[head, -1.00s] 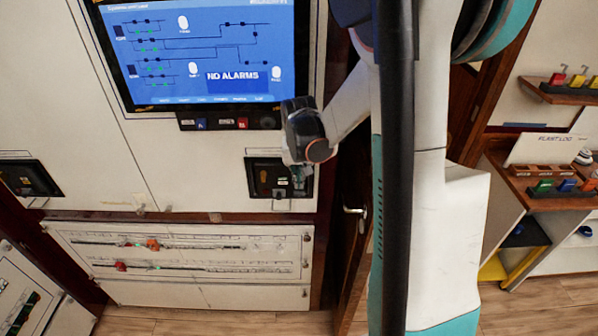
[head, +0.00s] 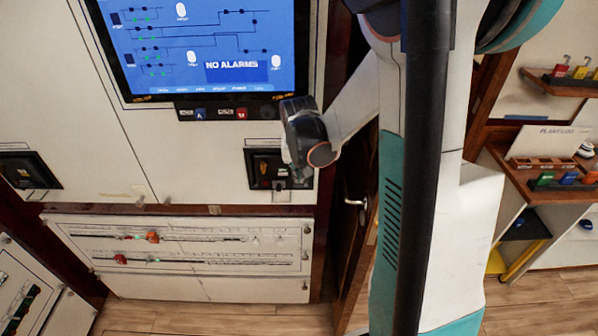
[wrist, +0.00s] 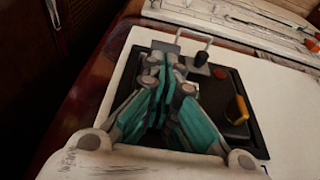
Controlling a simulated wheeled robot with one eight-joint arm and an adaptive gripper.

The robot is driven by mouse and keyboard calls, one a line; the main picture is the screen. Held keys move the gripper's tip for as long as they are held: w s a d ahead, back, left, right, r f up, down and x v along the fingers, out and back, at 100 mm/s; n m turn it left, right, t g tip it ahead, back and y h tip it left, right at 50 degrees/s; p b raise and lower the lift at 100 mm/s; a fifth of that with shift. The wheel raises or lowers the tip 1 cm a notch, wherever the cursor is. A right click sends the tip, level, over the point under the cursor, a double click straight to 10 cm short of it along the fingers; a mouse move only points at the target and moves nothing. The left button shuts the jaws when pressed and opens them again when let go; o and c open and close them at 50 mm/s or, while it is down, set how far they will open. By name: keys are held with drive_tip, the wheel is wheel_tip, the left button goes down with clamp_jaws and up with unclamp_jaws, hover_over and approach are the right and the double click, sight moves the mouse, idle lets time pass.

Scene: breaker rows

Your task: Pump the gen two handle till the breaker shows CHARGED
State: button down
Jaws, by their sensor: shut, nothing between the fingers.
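A black breaker unit (head: 262,156) is set in the pale cabinet front below the screen. In the wrist view the breaker's black face (wrist: 212,90) carries a yellow lever (wrist: 238,108), a dark knob (wrist: 202,58) and a pale metal loop (wrist: 196,36) at its far edge. My gripper (head: 300,176) is at the right side of this breaker. In the wrist view my gripper (wrist: 165,68) has its teal fingers together, empty, over the breaker face close to the loop. I cannot tell whether they touch it. My fingers hide part of the face. No label or charge flag is readable.
A screen (head: 205,45) reading NO ALARMS hangs above. A similar black breaker (head: 28,170) is at the left. A low panel (head: 180,270) with sliders lies below. A wooden door with a handle (head: 356,203) stands to the right, partly behind my arm.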

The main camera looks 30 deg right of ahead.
drive_tip(key=shift+s+a+f+t+b, duration=0.3)
drive_tip(key=shift+s+t+b, duration=0.1)
drive_tip(key=shift+b, duration=0.1)
drive_tip(key=shift+s+a+h, duration=0.1)
drive_tip(key=shift+s+h, duration=0.05)
drive_tip(key=shift+h, duration=0.15)
drive_tip(key=shift+s+a+f+t+h+b, duration=0.35)
drive_tip(key=shift+s+f+t+h+b, duration=0.35)
drive_tip(key=shift+b, duration=0.6)
drive_tip(key=shift+s+a+f+t+h+b, duration=0.35)
drive_tip(key=shift+t+b, duration=0.55)
drive_tip(key=shift+b, duration=0.35)
drive_tip(key=shift+s+a+f+b, duration=0.15)
drive_tip(key=shift+s+f+b, duration=0.15)
drive_tip(key=shift+b, duration=0.25)
